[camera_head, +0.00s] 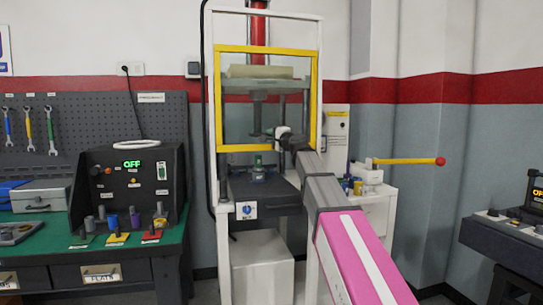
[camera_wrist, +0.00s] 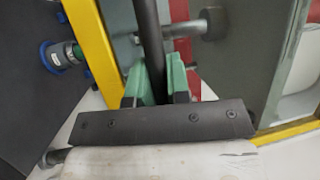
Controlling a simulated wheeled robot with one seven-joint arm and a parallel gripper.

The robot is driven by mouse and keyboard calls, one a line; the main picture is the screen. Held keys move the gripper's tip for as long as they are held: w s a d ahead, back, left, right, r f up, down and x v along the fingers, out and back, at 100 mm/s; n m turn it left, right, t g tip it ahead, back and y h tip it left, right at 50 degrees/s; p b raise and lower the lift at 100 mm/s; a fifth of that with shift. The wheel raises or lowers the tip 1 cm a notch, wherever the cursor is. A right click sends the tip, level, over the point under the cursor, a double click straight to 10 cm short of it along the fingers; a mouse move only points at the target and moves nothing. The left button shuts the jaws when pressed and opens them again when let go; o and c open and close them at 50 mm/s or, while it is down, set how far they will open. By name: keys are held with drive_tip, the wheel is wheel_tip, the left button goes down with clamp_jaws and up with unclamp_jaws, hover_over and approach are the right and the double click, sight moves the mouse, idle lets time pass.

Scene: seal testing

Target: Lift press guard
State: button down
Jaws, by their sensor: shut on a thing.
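The press guard (camera_head: 217,100) is a clear panel in a yellow frame on the front of the white press (camera_head: 210,170). Its lower edge hangs above the dark press bed (camera_head: 265,196), with a gap between them. My gripper (camera_head: 284,137) is at the guard's lower edge, right of its middle. In the wrist view the green fingers of my gripper (camera_wrist: 162,78) are shut around a dark bar, the guard handle (camera_wrist: 150,30). The yellow guard frame (camera_wrist: 92,40) runs beside it. In the head view my wrist hides most of the handle.
A small green fitting (camera_head: 258,167) stands on the bed below the guard; it also shows in the wrist view (camera_wrist: 62,56). A pump with a yellow lever (camera_head: 405,161) is at the right. A green-topped bench (camera_head: 60,240) with a control box (camera_head: 125,185) is at the left.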

approach(265, 108)
drive_tip(key=x, duration=0.5)
drive_tip(key=c, duration=1.1)
unclamp_jaws()
drive_tip(key=shift+s, duration=0.1)
drive_tip(key=v, duration=1)
drive_tip(key=shift+s+d, duration=0.15)
drive_tip(key=shift+s, duration=0.1)
